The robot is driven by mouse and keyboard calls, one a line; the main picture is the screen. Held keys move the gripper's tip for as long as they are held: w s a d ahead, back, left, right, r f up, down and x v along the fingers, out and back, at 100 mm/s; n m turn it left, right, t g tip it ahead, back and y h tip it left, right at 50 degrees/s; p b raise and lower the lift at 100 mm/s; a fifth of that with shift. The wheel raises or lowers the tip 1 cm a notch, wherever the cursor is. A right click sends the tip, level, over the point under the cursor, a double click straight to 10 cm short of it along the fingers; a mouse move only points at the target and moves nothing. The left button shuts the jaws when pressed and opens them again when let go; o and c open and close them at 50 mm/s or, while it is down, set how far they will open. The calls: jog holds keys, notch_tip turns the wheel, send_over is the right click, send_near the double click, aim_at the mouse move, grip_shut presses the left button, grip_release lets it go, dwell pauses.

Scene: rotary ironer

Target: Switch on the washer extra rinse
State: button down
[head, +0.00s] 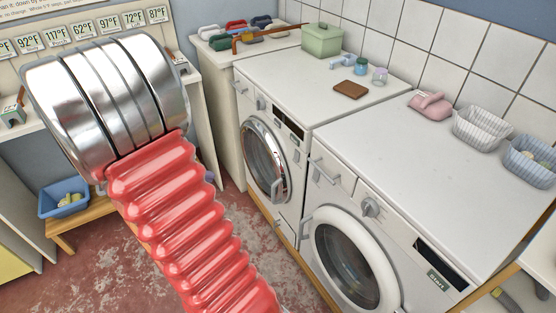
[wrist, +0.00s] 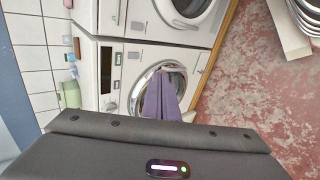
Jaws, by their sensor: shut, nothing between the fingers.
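Two white front-loading machines stand side by side, and no extra rinse label is readable. The left one, with a chrome-ringed door (head: 265,160), has a dark display (head: 290,125) and a small knob on its front panel. In the wrist view, turned sideways, its chrome door (wrist: 178,76) and dark display (wrist: 106,68) show, with small controls too small to read. My gripper (wrist: 165,72) shows as purple fingers, shut and empty, in front of that door in the picture. Touch cannot be told. In the head view my arm hides most of the gripper.
The right machine has a white-ringed door (head: 345,265) and a knob (head: 371,207). A blue basin (head: 62,198) sits left. Floor lies in front.

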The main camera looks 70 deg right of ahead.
aim_at(295, 159)
jog(key=s+d+f+g+h, duration=0.2)
jog(key=s+d+f, duration=0.1)
jog(key=d+f, duration=0.5)
jog(key=s+d+f+g+h, duration=0.2)
jog(key=s+d+f, duration=0.2)
jog(key=d+f, duration=0.4)
jog(key=d, duration=0.3)
jog(key=shift+m+h, duration=0.3)
jog(key=shift+m, duration=0.1)
jog(key=shift+s+d, duration=0.1)
jog(key=x, duration=1.3)
jog(key=shift+s+d+r, duration=0.1)
jog(key=shift+s+d, duration=0.1)
jog(key=shift+s, duration=0.25)
jog(key=shift+w+g, duration=0.15)
jog(key=shift+g, duration=0.15)
